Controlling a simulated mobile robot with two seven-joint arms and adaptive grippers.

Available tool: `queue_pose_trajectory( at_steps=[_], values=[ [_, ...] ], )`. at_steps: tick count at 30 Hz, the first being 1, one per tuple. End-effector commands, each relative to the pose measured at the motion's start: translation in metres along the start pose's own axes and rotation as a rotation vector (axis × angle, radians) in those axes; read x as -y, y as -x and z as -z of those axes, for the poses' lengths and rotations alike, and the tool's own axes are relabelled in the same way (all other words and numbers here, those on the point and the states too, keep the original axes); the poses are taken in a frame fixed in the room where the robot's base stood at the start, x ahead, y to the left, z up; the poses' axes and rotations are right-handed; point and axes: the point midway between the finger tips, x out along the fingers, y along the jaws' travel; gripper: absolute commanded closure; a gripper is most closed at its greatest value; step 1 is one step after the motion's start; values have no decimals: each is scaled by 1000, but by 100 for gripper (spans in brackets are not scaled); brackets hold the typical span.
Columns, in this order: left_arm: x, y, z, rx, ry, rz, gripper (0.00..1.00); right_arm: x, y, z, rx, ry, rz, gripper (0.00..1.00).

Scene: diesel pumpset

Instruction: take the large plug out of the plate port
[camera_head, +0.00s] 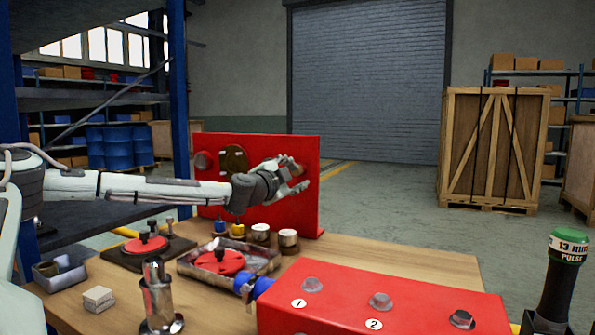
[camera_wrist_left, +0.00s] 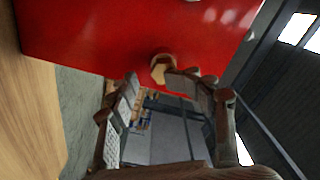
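A red upright plate (camera_head: 270,205) stands at the back of the wooden table. In the wrist view a brassy hex-headed plug (camera_wrist_left: 161,68) sits against the red plate (camera_wrist_left: 100,35), near its edge. My left gripper (camera_head: 297,178) is in front of the plate's right part. A small brown piece of the plug shows behind its fingers in the head view. In the wrist view my left gripper (camera_wrist_left: 151,78) has its fingers apart. One fingertip overlaps the plug's edge; the other is clear of it. Whether they touch is unclear. My right gripper is out of view.
A red block with numbered bolts (camera_head: 400,305) fills the front right of the table. A metal tray (camera_head: 264,262), several small cylinders and a steel cylinder (camera_head: 160,300) stand nearby. A green-topped 13 mm tool (camera_head: 560,270) is at the right edge.

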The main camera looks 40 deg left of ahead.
Motion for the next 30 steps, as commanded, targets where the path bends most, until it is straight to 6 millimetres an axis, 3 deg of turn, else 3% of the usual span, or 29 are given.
queue_pose_trajectory(
  at_steps=[5, 15, 19, 26, 30],
  values=[
    [0, 0, -1, 0, -170, -1, 52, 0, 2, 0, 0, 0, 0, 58],
    [-2, 0, -8, 2, -947, -3, 52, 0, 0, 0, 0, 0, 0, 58],
    [-2, 0, -9, 2, -1047, -3, 52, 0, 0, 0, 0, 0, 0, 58],
    [-2, 0, -9, 2, -1053, -3, 52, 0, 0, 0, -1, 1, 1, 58],
    [-2, 0, -10, 2, -1243, -4, 52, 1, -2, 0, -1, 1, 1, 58]
  ],
)
